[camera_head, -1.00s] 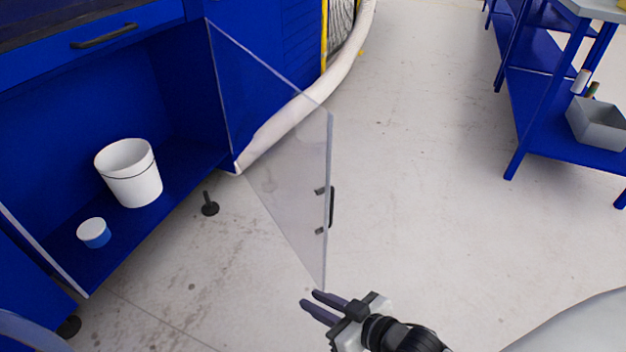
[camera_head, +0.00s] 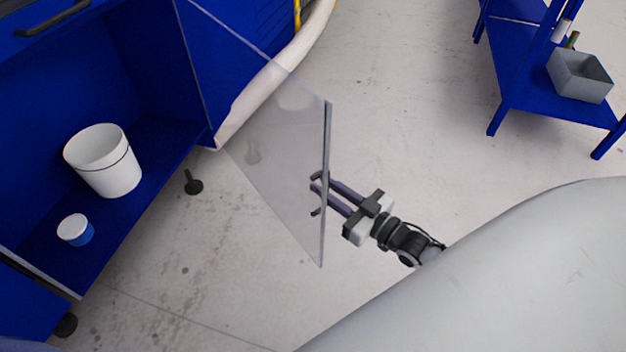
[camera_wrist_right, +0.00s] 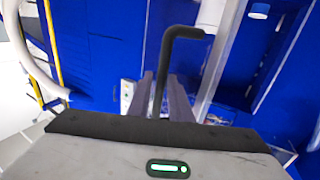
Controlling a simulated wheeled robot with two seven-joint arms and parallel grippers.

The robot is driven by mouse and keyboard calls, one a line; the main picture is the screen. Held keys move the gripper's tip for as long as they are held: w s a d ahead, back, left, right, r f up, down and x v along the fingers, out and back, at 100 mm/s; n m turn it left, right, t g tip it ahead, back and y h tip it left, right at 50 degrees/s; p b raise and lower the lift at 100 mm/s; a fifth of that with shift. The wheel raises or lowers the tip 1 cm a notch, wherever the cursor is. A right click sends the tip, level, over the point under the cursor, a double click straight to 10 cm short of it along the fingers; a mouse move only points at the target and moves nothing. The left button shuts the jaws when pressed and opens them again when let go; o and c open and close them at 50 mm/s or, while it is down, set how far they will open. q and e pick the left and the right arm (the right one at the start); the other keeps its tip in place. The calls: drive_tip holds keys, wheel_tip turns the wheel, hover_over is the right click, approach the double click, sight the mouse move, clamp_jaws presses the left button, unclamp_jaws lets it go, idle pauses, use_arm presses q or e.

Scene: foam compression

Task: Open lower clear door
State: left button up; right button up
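The clear door (camera_head: 285,150) stands swung out from the blue cabinet, with its free edge toward my right arm. My right gripper (camera_head: 322,186) is at that free edge, beside the door's handle. In the right wrist view the black bar handle (camera_wrist_right: 181,33) runs down between the two fingers (camera_wrist_right: 163,95). The fingers are parted on either side of it; I cannot tell whether they touch it. In the head view the handle is mostly hidden behind the door edge and fingers. My left gripper is not in view.
The open lower compartment of the blue cabinet (camera_head: 165,140) holds a white bucket (camera_head: 103,160) and a small white-and-blue tub (camera_head: 75,230). A white hose (camera_head: 270,85) runs behind the door. A blue shelf (camera_head: 520,75) with a grey bin (camera_head: 580,75) stands at right. Floor between is clear.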

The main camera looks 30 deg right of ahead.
use_arm(q)
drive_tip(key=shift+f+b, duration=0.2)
drive_tip(key=shift+b, duration=0.1)
use_arm(e)
drive_tip(key=shift+x, duration=2)
